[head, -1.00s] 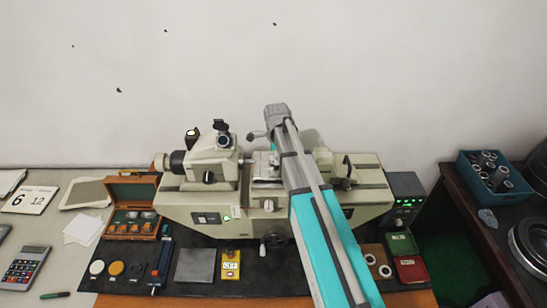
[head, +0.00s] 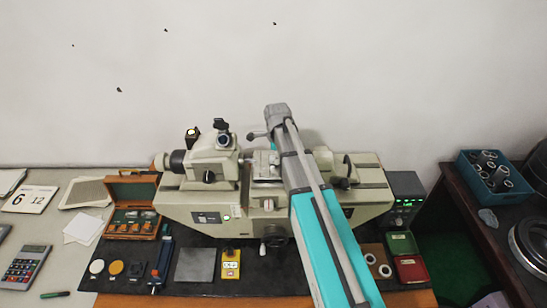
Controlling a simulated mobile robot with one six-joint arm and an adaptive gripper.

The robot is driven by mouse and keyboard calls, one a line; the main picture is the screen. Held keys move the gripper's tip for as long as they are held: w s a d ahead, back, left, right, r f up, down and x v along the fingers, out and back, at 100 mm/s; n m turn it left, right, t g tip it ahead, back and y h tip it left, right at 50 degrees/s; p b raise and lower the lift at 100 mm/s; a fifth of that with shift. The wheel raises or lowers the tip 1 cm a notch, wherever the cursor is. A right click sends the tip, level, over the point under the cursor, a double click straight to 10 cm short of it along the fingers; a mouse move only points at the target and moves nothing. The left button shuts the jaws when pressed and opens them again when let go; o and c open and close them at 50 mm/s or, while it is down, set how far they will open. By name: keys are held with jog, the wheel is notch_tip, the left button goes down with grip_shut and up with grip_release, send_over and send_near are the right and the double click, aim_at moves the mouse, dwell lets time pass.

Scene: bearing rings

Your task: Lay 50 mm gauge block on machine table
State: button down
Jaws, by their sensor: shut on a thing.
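The measuring machine (head: 180,205) stands against the wall, a long pale bench instrument. Its small machine table (head: 262,184) is at the middle, just left of my arm. Some small metallic shapes show on top there, too small to tell apart. My arm reaches up from the bottom right across the machine, and its far end is above and behind the table. My gripper is hidden behind my arm. I cannot make out the 50 mm gauge block. An open wooden case (head: 130,190) at the left holds several small pieces.
A grey plate (head: 195,265) and a yellow switch box (head: 231,264) lie on the dark mat in front. Small red (head: 410,268) and green (head: 402,243) boxes stand at the right. A blue bin (head: 470,178) of metal cylinders is on the right-hand table.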

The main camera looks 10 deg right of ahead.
jog(key=shift+f, duration=0.3)
dwell(0.5)
jog(key=shift+c, duration=1.8)
grip_release()
jog(key=shift+a+r, duration=0.1)
